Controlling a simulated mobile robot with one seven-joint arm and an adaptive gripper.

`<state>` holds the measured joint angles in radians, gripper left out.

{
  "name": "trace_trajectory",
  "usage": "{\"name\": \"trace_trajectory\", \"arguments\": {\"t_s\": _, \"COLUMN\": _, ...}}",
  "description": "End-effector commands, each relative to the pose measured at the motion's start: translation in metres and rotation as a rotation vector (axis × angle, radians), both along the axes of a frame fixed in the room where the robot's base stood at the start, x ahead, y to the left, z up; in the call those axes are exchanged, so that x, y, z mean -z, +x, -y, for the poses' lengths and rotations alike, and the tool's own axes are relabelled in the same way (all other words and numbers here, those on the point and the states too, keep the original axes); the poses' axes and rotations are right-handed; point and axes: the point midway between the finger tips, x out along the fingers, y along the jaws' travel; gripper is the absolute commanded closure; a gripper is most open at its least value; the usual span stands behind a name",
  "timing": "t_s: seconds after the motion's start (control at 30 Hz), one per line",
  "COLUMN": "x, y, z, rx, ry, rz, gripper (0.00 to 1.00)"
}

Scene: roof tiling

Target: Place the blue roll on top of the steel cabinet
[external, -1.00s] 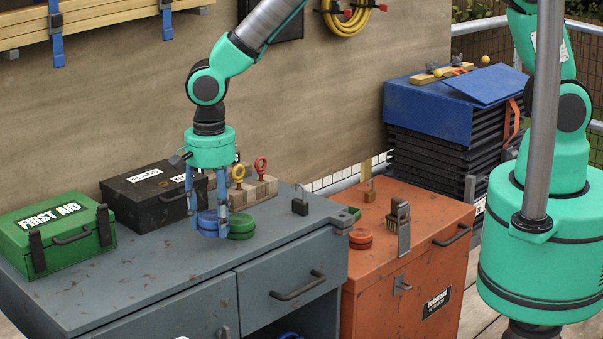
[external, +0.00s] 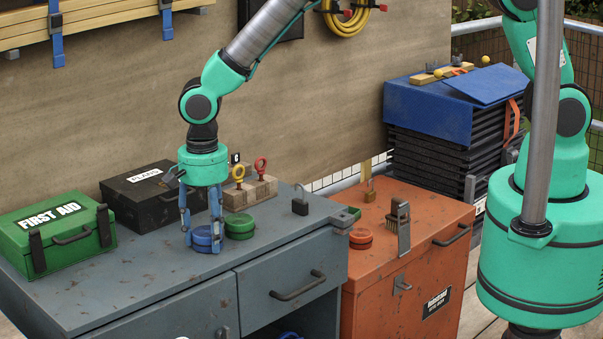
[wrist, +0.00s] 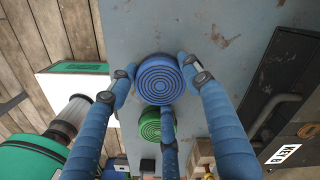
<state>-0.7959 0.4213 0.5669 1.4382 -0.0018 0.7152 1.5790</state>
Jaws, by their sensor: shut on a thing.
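The blue roll (external: 204,239) is between the fingers of my gripper (external: 203,244), over the grey-blue steel cabinet (external: 105,285), near the front edge of its top. My gripper points down with its fingers shut around the roll. Whether the roll touches the cabinet top or hangs just above it, I cannot tell. In the wrist view the blue roll (wrist: 160,79) shows its ringed face among the three blue fingers. A green roll (external: 239,226) lies just right of it on the cabinet top.
A green first aid box (external: 55,230) and black case (external: 150,192) stand left and behind. Wooden blocks with ring bolts (external: 248,190) and a padlock (external: 300,203) are behind right. The orange box (external: 418,240) bears a red roll (external: 361,237) and a brush.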

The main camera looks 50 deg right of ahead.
Motion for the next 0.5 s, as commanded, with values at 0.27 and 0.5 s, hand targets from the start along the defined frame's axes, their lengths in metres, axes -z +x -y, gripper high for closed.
{"name": "trace_trajectory", "arguments": {"t_s": 0.27, "x": -0.0003, "y": 0.0002, "z": -0.0002, "rx": 0.000, "ry": 0.001, "rz": 0.001, "gripper": 0.80}}
{"name": "trace_trajectory", "arguments": {"t_s": 0.5, "x": 0.0027, "y": 0.0001, "z": -0.0001, "rx": 0.000, "ry": 0.000, "rz": 0.000, "gripper": 0.36}}
